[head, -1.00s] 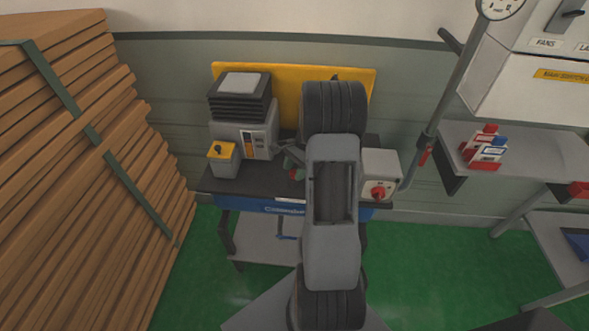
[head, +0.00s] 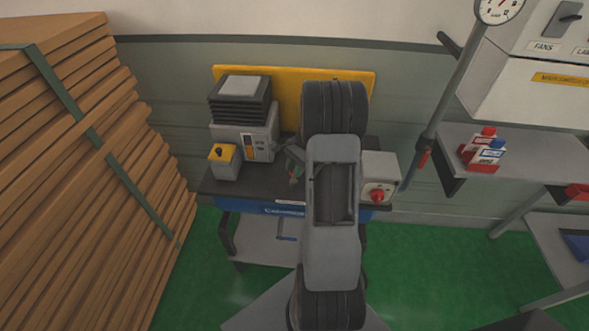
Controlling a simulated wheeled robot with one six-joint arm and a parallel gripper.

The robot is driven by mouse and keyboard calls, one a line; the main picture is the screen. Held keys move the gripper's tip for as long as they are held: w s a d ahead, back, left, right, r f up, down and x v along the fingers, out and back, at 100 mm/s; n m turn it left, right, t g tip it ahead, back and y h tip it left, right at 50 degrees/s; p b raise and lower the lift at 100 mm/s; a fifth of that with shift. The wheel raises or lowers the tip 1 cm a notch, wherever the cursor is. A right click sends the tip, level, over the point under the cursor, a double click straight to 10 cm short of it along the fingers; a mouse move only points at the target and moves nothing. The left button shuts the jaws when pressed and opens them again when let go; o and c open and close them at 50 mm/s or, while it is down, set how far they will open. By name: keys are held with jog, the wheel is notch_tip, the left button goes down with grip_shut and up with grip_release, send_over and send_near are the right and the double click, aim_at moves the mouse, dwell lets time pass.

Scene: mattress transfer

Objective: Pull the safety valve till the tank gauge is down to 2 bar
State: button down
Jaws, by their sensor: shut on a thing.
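The compressor (head: 247,135), a grey unit with a black ribbed top, stands on a black-topped bench with a blue front. My gripper (head: 291,160) is just right of it, low over the bench top, and is partly hidden by my own arm. It is shut on a small part there, the safety valve as far as I can tell; a bit of red shows just below the fingers. The valve's body and the tank are hidden. A round white gauge (head: 499,9) sits at the top right on a grey pipe, cut by the picture's edge; its scale is too small to read.
A yellow board (head: 285,84) stands behind the bench. A grey box with a red knob (head: 377,194) is at the bench's right. Stacked brown boards (head: 70,200) fill the left.

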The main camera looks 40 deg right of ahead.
jog(key=c, duration=0.9)
grip_release()
jog(key=shift+o, duration=0.2)
jog(key=b+v, duration=0.1)
jog(key=v, duration=1.3)
jog(key=shift+w+f, duration=0.1)
jog(key=shift+f, duration=0.05)
